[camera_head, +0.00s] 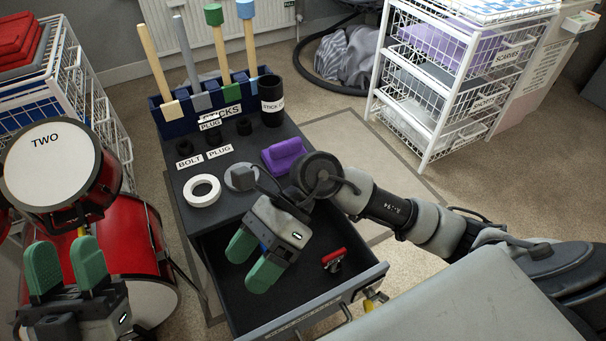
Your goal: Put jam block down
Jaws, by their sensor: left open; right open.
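A purple block (283,155) lies on the dark cabinet top, behind my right gripper. A small red piece with a metal part (335,260) lies in the open drawer (312,310). No label shows which of these is the jam block. My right gripper (254,260) is over the drawer, its green fingers apart, left of the red piece and not touching it. A bit of blue shows between its fingers; I cannot tell what it is. My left gripper (66,268) is at the lower left in front of the red drum, fingers apart and empty.
A white tape roll (202,190), a black cup (271,101) and a blue rack with several upright sticks (172,108) stand on the cabinet top. Red drums (126,243) stand at left. White wire baskets (455,80) stand at back right. Much of the drawer floor is clear.

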